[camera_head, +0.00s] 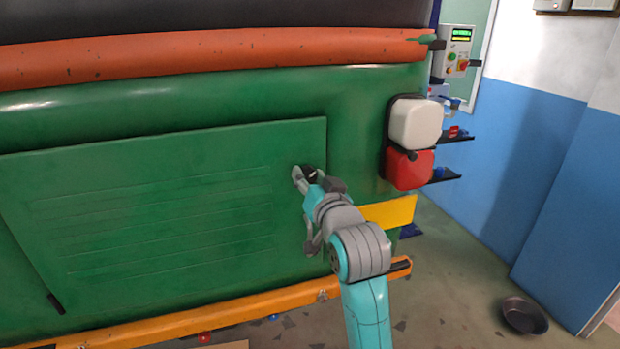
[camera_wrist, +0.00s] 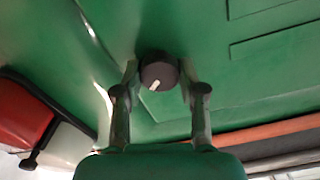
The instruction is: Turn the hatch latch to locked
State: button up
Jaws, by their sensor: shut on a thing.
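The hatch (camera_head: 170,200) is a green louvred panel on the green vehicle body, closed flat as far as I can see. The hatch latch (camera_wrist: 158,72) is a dark round knob with a white pointer mark, near the panel's right edge in the head view. In the wrist view the mark points down and slightly left. My gripper (camera_wrist: 159,82) has one finger on each side of the knob and is shut on it. In the head view my gripper (camera_head: 306,177) reaches the panel's right side and mostly hides the knob.
A white and red lamp unit (camera_head: 412,125) juts out right of the hatch. An orange bar (camera_head: 230,308) runs below it, with a yellow plate (camera_head: 390,212) at right. A control box (camera_head: 454,50) stands behind. A dark bowl (camera_head: 524,315) lies on the open floor at right.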

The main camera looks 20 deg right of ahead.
jog(key=n, duration=0.5)
jog(key=shift+n, duration=0.3)
jog(key=n, duration=0.4)
jog(key=shift+n, duration=0.3)
jog(key=o, duration=1.1)
jog(key=shift+o, duration=0.2)
jog(key=s, duration=0.7)
jog(key=shift+s, duration=0.25)
